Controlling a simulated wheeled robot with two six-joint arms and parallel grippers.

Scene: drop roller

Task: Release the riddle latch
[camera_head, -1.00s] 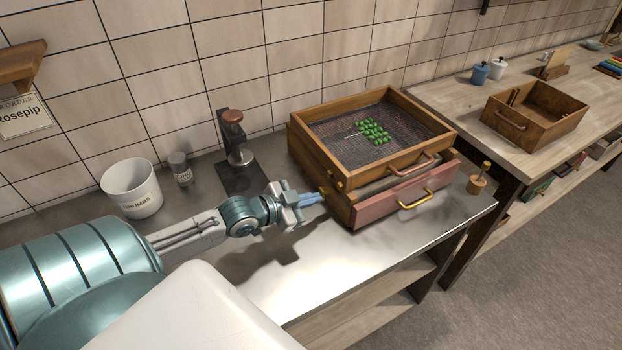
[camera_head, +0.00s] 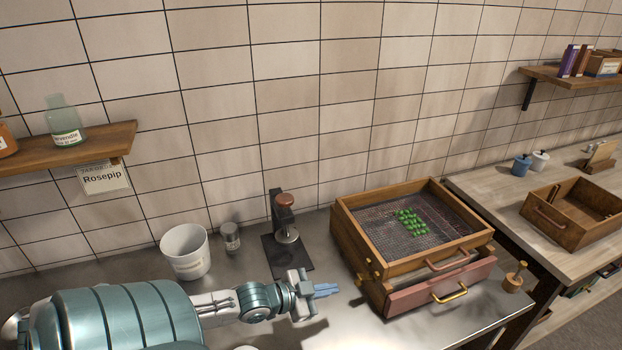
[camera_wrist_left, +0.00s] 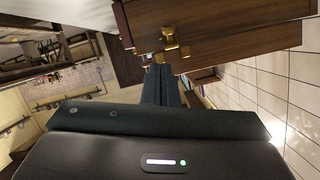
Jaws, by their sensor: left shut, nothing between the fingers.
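The riddle (camera_head: 390,267), a wooden frame with a wire mesh, sits on a wooden box with a pink-fronted drawer (camera_head: 445,287). Several green pieces (camera_head: 410,222) lie on the mesh. Small brass latch parts (camera_head: 372,264) are on the left side of the unit; in the left wrist view the brass latch (camera_wrist_left: 171,46) shows against the brown wood, just beyond the fingertips. My left gripper (camera_head: 326,290) is shut and empty, left of the box with a gap between them. Its fingers (camera_wrist_left: 161,78) point towards the latch side. My right gripper is not in view.
A black stand with a brown knob (camera_head: 285,215), a white bucket (camera_head: 186,253) and a small jar (camera_head: 231,238) stand behind my left arm. A wooden-handled tool (camera_head: 515,278) is right of the drawer. An open wooden crate (camera_head: 560,230) sits on the right bench.

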